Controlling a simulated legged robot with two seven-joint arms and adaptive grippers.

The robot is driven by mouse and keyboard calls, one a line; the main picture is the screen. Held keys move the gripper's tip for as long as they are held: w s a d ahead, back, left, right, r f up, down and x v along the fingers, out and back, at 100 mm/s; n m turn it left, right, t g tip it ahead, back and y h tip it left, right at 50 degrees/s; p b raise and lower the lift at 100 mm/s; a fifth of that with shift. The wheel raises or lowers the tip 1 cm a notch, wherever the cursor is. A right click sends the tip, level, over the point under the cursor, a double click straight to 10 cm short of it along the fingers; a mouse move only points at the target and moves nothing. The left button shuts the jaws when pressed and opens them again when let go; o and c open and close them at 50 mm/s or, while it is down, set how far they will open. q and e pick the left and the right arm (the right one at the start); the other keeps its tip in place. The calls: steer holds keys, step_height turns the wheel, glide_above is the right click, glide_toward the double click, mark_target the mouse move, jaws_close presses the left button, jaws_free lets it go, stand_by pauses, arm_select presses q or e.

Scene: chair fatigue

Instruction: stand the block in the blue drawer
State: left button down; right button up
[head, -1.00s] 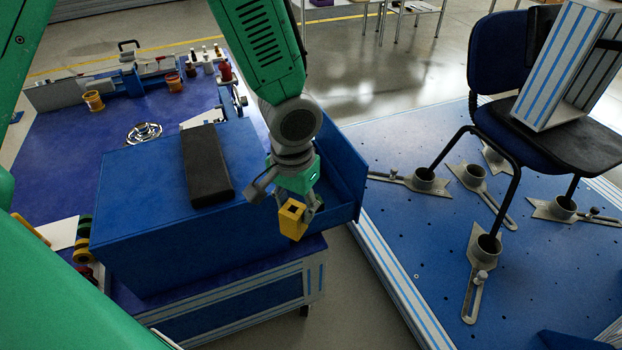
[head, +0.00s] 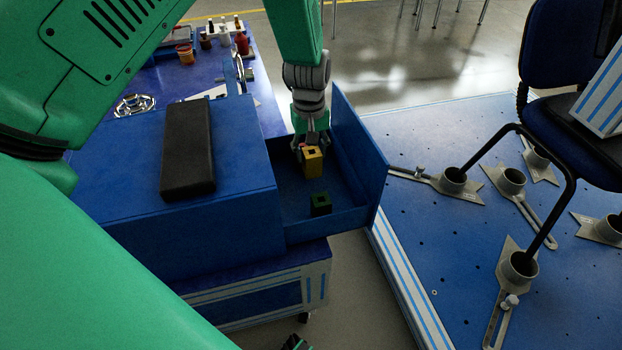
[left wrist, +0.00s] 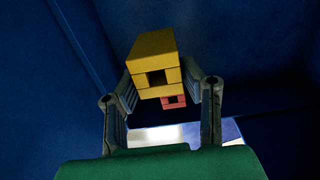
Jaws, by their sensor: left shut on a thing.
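My left gripper (head: 311,146) reaches down into the open blue drawer (head: 347,215) in the head view. It is shut on a yellow block (head: 313,163) with a dark square hole in its end. The left wrist view shows the yellow block (left wrist: 155,60) between the two fingers, tilted. Whether it touches the drawer floor I cannot tell. A green block (head: 321,204) with a square hole stands in the drawer, nearer to me. A red block (left wrist: 173,101) shows partly behind the yellow one in the left wrist view. My right gripper is not clearly in view.
A black bar-shaped pad (head: 188,150) lies on the blue cabinet top (head: 240,165) left of the drawer. The drawer's tall front panel (head: 360,155) stands at right. Beyond is a blue platform (head: 440,240) with metal cups and a chair (head: 560,60). Small items stand on the far table.

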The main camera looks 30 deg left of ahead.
mark_target(308, 148)
arm_select(q)
steer(key=f, duration=0.2)
steer(key=f+b, duration=0.1)
steer(key=f, duration=0.1)
steer(key=shift+a, duration=0.4)
step_height(308, 148, down, 2)
steer(key=shift+f+b, duration=0.15)
steer(key=shift+b, duration=0.4)
steer(key=shift+d+f, duration=0.15)
steer(key=shift+f, duration=0.2)
steer(key=shift+d+r, duration=0.15)
steer(key=c, duration=1)
jaws_free()
steer(key=shift+a, duration=0.25)
step_height(308, 148, up, 12)
steer(key=p, duration=0.5)
steer(key=shift+s, duration=0.1)
